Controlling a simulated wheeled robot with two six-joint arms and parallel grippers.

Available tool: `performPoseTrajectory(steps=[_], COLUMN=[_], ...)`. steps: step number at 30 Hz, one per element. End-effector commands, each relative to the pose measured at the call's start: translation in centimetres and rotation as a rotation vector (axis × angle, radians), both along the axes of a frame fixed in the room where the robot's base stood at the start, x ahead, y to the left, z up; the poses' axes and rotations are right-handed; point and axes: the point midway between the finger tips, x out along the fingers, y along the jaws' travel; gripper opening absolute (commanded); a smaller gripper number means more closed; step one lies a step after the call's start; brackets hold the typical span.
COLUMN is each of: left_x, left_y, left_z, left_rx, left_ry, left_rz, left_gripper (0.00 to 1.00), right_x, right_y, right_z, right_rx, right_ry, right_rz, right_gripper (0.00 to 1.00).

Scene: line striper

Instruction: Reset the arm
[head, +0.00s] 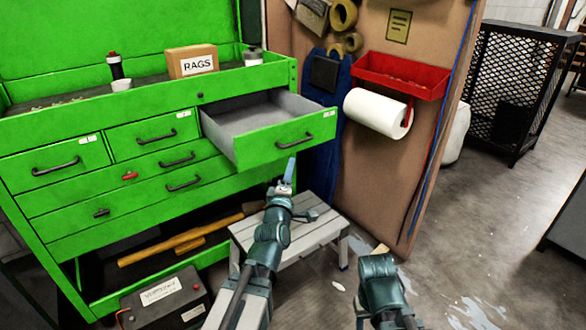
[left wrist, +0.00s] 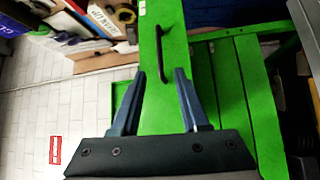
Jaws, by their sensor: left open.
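My left gripper (head: 289,172) is up in front of the green tool chest, just below and in front of the open drawer (head: 262,146). In the left wrist view the two fingers of my left gripper (left wrist: 160,72) are spread apart, with nothing between them. The drawer's green front (left wrist: 158,100) and its dark handle (left wrist: 163,52) lie beyond the fingers. In the head view the drawer handle (head: 309,142) is clear of the gripper. The drawer looks empty. My right arm (head: 380,282) shows low in the middle; its gripper cannot be made out.
The tool chest (head: 120,205) carries a RAGS box (head: 191,62) on top. A grey step stool (head: 290,245) stands below my left gripper. A battery (head: 165,302) and a long-handled tool (head: 180,240) lie low left. A paper roll (head: 377,112) hangs under a red tray (head: 400,76).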

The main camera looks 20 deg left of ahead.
Motion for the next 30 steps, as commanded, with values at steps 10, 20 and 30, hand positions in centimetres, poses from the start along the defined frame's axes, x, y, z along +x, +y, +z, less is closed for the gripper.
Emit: performPoseTrajectory(steps=[10,20,30], left_x=[-1.3,-13.0,-23.7], left_y=[-10.1,-17.0,-16.2], left_z=[-9.7,-22.0,-24.7], left_rx=[0.408,1.062,1.43], left_ry=[0.435,1.001,1.345], left_rz=[-0.292,-0.826,-1.254], left_gripper=[0.45,0.45,0.45], right_x=[0.0,0.0,0.0], right_y=[0.0,0.0,0.0], right_z=[0.0,0.0,0.0], right_rx=[0.0,0.0,0.0], right_ry=[0.0,0.0,0.0], right_rz=[0.0,0.0,0.0], right_gripper=[0.5,0.5,0.5])
